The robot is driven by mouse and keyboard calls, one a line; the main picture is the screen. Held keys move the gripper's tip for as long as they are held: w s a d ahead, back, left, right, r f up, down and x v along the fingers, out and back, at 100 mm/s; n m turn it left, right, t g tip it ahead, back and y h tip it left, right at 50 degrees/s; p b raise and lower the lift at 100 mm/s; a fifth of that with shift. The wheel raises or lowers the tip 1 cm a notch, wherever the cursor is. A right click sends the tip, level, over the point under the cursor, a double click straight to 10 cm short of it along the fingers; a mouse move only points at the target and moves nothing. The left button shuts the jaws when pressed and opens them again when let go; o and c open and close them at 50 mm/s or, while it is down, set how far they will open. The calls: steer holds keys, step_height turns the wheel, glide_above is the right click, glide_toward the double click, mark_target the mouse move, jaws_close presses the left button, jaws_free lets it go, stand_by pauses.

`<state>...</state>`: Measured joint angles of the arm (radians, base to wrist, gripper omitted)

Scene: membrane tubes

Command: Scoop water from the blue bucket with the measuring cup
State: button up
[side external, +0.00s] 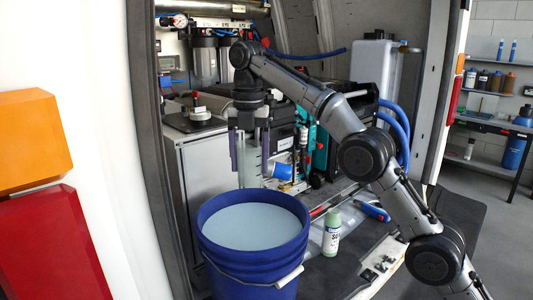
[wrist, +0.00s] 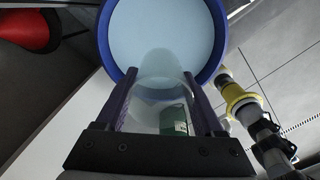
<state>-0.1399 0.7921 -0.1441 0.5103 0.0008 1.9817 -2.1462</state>
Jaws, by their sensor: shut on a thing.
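The blue bucket (side external: 232,264) stands upright at the lower centre of the side view, filled with pale water (side external: 255,226) to a little below its rim. In the wrist view its blue rim (wrist: 104,45) is at the top. My gripper (side external: 250,170) hangs fingers down above the bucket's back edge. It is shut on the clear measuring cup (side external: 252,160), which sits between the two fingers. The cup (wrist: 160,92) also shows in the wrist view, overlapping the near rim. The cup looks clear of the water; its contents cannot be told.
A green bottle (side external: 331,235) stands right of the bucket, near a blue-handled tool (side external: 373,211). A grey cabinet (side external: 205,180) and equipment stand close behind the gripper. A yellow fitting with pipes (wrist: 238,98) lies right of the bucket in the wrist view.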

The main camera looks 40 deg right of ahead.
mark_target(259, 177)
step_height(259, 177, down, 27)
steer(key=shift+d+r, duration=0.15)
stand_by(2.2)
stand_by(1.2)
steer(key=shift+s+r, duration=0.45)
steer(key=shift+r, duration=3.2)
steer(key=shift+s+r, duration=0.4)
steer(key=shift+r, duration=3.25)
steer(key=shift+s+r, duration=0.45)
steer(key=shift+r, duration=3.2)
